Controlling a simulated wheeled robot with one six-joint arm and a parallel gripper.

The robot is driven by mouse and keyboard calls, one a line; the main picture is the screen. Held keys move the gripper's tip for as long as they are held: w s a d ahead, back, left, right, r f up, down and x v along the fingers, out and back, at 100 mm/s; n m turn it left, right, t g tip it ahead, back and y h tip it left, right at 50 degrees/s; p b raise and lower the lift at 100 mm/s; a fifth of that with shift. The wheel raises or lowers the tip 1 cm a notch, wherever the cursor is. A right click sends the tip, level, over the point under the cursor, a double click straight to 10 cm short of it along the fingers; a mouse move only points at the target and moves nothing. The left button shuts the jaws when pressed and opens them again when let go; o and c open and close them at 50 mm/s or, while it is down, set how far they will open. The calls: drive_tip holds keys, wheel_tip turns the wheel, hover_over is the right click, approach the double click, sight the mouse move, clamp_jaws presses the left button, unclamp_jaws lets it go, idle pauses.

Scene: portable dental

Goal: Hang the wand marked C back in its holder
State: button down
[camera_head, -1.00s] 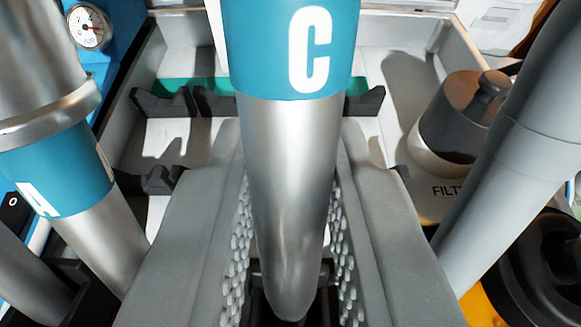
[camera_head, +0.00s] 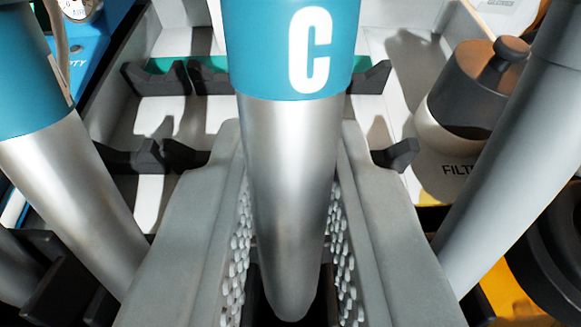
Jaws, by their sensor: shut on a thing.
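The wand marked C (camera_head: 288,160) is a silver tube with a teal band and a white letter C. It stands upright in the middle of the view. My gripper (camera_head: 292,255) is shut on it, with a grey studded jaw on each side of the lower tube. Its rounded lower end shows between the jaws, over something dark. I cannot tell whether that dark part is a holder or whether the wand touches it. A dark holder (camera_head: 62,285) shows at lower left by another wand.
Another silver wand with a teal band (camera_head: 75,170) stands close at left, and a grey tube (camera_head: 515,150) leans at right. Behind are a tray with black notched rests (camera_head: 155,80) and a grey-lidded filter canister (camera_head: 470,95). An orange part (camera_head: 505,292) is at lower right.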

drive_tip(key=shift+f, duration=0.2)
drive_tip(key=c, duration=1.3)
unclamp_jaws()
drive_tip(key=shift+o, duration=0.2)
drive_tip(key=shift+s, duration=0.1)
drive_tip(key=v, duration=0.8)
